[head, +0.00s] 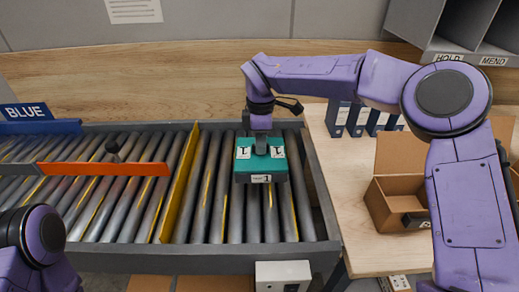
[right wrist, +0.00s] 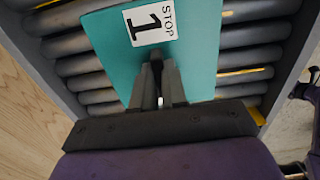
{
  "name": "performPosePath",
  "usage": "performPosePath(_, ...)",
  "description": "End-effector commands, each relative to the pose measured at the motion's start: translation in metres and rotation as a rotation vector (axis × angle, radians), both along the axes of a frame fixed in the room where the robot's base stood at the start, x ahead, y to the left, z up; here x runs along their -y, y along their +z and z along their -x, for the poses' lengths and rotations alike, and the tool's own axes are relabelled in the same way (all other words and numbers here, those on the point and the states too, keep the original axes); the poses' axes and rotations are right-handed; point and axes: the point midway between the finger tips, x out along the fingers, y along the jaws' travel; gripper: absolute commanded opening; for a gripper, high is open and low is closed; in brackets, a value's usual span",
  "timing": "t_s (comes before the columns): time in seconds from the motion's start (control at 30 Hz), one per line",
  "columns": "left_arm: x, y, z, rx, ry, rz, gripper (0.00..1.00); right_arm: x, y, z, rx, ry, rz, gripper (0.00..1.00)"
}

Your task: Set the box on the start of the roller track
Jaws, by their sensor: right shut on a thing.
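The teal box (head: 260,168) has white labels marked 1, and a label reading STOP 1 shows on it in the right wrist view (right wrist: 185,45). My right gripper (head: 262,146) is above the box, shut on the middle of its top. The box is over the right end section of the roller track (head: 228,215), right of a yellow divider. I cannot tell whether its underside touches the rollers. The gripper fingers (right wrist: 157,85) also show in the right wrist view. My left arm shows at lower left, but its gripper is out of view.
The yellow divider (head: 180,180) crosses the track, and an orange bar (head: 100,169) lies across the rollers at left. A BLUE sign (head: 27,112) stands at far left.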

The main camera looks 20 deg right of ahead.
Motion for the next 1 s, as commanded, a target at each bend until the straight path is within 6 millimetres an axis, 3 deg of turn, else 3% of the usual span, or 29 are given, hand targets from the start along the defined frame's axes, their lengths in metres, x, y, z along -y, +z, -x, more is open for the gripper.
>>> performPosePath(0.2,0.000,0.007,0.000,0.000,0.000,0.000,0.43,-0.005,-0.032,-0.002,-0.001,0.001,-0.001,0.00)
performPosePath(0.6,0.000,0.001,0.000,0.000,0.000,0.000,0.43,-0.005,-0.040,-0.002,0.001,0.000,-0.002,0.00)
performPosePath(0.63,0.000,0.002,0.000,0.000,0.000,0.000,0.43,-0.004,-0.039,-0.002,-0.001,0.000,0.000,0.22)
performPosePath(0.7,0.000,0.003,0.000,0.000,0.000,0.000,0.43,-0.004,-0.039,-0.002,-0.001,0.000,0.000,0.38)
performPosePath(1.0,0.000,0.007,0.000,0.000,0.000,0.000,0.43,-0.004,-0.035,-0.002,-0.001,0.000,0.000,0.38)
